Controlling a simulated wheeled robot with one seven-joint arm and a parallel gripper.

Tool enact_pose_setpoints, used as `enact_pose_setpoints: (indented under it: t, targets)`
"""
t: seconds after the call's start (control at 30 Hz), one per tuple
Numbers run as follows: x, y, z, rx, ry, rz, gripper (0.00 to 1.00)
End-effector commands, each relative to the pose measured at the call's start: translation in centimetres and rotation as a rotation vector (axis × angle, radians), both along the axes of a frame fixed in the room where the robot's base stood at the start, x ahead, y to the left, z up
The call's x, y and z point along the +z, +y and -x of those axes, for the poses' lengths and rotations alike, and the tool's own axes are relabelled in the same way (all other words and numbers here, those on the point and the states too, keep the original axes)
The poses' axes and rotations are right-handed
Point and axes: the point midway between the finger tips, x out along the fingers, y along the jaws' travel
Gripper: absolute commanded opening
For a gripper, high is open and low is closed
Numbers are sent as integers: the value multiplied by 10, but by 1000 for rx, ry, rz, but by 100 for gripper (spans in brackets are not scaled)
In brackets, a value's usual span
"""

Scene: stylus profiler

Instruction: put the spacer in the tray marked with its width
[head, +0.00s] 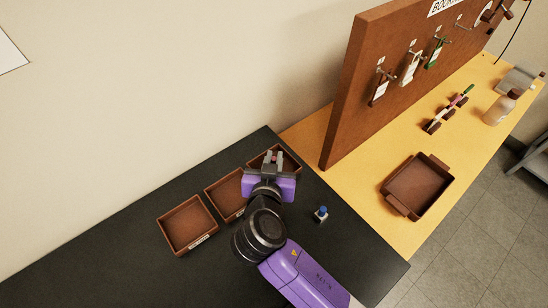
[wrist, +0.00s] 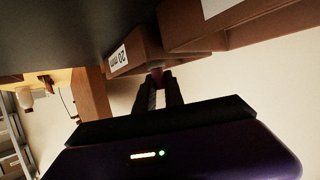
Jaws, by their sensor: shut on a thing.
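My gripper (head: 273,157) is at the farthest of three brown trays, over or in front of it; its fingers are shut on a small reddish piece, which I take to be the spacer (wrist: 156,72). The piece shows between the fingertips in the wrist view, close to a tray (wrist: 147,42) whose white label reads "20 mm" upside down. I cannot tell whether it touches that tray. The far tray (head: 291,159) is partly hidden by my gripper. The middle tray (head: 212,190) is partly behind my wrist. The near-left tray (head: 187,227) looks empty; its label is too small to read.
A small blue-topped object (head: 321,214) stands on the black table (head: 110,265) right of my arm. A handled brown tray (head: 417,188) and a bottle (head: 501,108) stand there.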

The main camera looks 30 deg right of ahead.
Motion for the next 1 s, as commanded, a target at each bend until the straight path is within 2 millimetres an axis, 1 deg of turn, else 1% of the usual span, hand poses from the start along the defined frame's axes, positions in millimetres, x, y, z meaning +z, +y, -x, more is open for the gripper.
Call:
enact_pose_setpoints:
  t: [0.2,0.23,0.3,0.33,0.6,0.77,0.87,1.0]
  targets:
    - [-4,0,0,0,-1,1,0]
    - [-3,0,0,0,0,0,17]
    - [-3,0,0,0,0,0,31]
    - [-3,0,0,0,0,0,35]
    - [-2,0,0,0,0,0,35]
    - [2,1,1,1,0,0,35]
    - [5,9,12,3,0,0,35]
    - [16,24,34,5,-2,-1,35]
